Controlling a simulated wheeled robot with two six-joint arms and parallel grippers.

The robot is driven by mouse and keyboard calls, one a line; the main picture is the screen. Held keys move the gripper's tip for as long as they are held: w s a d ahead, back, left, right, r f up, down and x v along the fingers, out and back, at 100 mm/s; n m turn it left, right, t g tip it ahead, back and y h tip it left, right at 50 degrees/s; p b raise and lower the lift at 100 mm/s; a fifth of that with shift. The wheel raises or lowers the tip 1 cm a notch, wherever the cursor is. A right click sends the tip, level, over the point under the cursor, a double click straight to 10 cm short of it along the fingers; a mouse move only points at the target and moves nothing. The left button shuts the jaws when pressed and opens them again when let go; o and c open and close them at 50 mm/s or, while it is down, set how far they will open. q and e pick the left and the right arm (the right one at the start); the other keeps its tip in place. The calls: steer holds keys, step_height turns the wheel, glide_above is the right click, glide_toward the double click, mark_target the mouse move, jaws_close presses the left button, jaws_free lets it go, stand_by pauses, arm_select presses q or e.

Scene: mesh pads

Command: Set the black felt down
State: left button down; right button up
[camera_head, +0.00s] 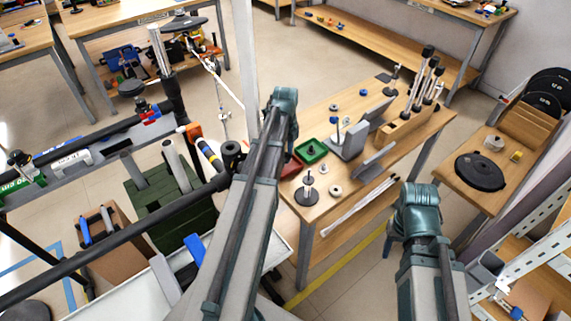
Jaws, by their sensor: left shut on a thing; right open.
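My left gripper (284,98) is at the end of the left arm, above the far left side of the wooden workbench (345,187). Its teal wrist housing hides the fingers. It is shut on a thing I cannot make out. I cannot identify the black felt with certainty. A small dark flat square (383,77) lies at the bench's far edge, but its material is unclear. My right gripper (392,246) is open, over the floor at the bench's near right side. Its housing mostly hides its fingers.
The bench carries a green tray (310,151), a rod stand (308,193), grey metal blocks (350,139) and a wooden rack of rods (410,122). A black disc (480,171) lies on the right table. A dark green crate (170,202) stands left of my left arm.

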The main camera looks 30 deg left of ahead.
mark_target(285, 167)
arm_select(q)
steer(key=shift+f+b, duration=1.75)
steer(key=shift+f, duration=0.1)
steer(key=shift+f, duration=0.15)
steer(key=shift+c, duration=1.7)
jaws_free()
step_height(285, 167, up, 12)
steer(key=p, duration=1.2)
steer(key=shift+r, duration=0.2)
steer(key=shift+w, duration=0.1)
